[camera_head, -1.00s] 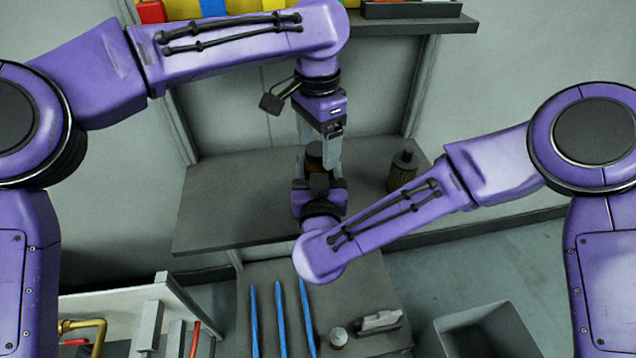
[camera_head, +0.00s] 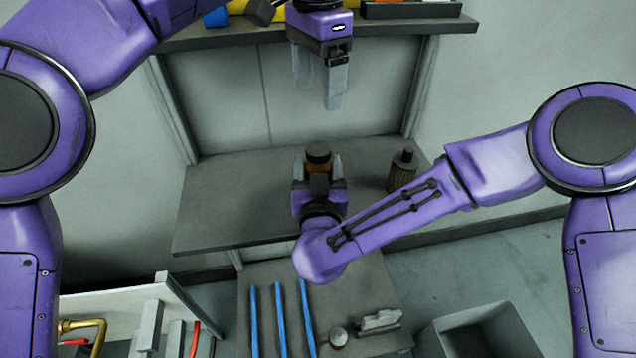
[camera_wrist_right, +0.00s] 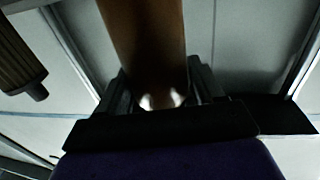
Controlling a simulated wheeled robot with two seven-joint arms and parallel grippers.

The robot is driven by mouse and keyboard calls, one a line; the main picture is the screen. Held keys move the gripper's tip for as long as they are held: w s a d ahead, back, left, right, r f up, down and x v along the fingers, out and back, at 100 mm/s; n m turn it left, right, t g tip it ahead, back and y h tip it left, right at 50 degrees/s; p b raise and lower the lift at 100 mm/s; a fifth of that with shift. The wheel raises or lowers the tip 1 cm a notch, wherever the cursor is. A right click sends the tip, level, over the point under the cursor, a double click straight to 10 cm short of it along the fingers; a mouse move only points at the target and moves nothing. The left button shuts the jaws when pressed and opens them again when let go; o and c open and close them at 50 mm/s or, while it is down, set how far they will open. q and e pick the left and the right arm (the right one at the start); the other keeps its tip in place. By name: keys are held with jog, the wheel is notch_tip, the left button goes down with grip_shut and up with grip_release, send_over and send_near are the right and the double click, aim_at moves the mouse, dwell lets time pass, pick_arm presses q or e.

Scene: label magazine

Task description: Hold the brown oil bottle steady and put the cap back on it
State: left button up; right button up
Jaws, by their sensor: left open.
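The brown oil bottle (camera_head: 320,169) stands upright on the grey bench, with a dark cap (camera_head: 318,152) sitting on its top; I cannot tell whether it is screwed tight. My right gripper (camera_head: 318,172) is shut on the bottle, a finger on each side. In the right wrist view the brown bottle (camera_wrist_right: 145,40) rises between its two fingers, and its top is out of the picture. My left gripper (camera_head: 319,97) is open and empty, pointing down, well above the bottle and apart from it.
A second, ribbed dark bottle (camera_head: 402,172) stands on the bench (camera_head: 235,205) to the right. A shelf (camera_head: 395,27) with coloured items is at the top, close to my left gripper. A lower table holds blue rods (camera_head: 281,318) and a small round jar (camera_head: 338,337). The bench's left part is clear.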

jog(key=o, duration=0.3)
jog(key=s, duration=1)
jog(key=shift+s+d, duration=0.2)
jog(key=shift+s, duration=0.05)
